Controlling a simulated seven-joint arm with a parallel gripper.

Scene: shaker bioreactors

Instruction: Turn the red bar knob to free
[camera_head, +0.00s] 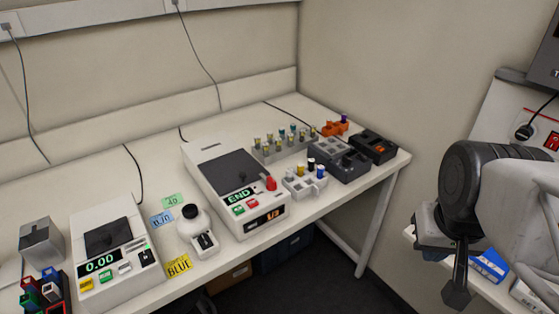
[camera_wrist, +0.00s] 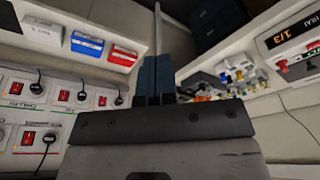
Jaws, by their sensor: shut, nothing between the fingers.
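The red bar knob (camera_head: 271,183) stands on the right side of a white shaker unit (camera_head: 205,175), beside the unit's green END display. Its marked positions are too small to read. A red part, probably the same knob, shows near the right edge of the wrist view (camera_wrist: 282,67). My gripper (camera_head: 457,292) is at the right of the head view, well apart from the unit, with its fingers pointing down. In the wrist view its fingers (camera_wrist: 155,78) are together and hold nothing.
A white rack with capped vials (camera_head: 304,184) stands just right of the knob, with grey blocks (camera_head: 345,162) behind. Red switches with plugged cords (camera_wrist: 64,95) and boxes (camera_wrist: 87,43) are near my gripper.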

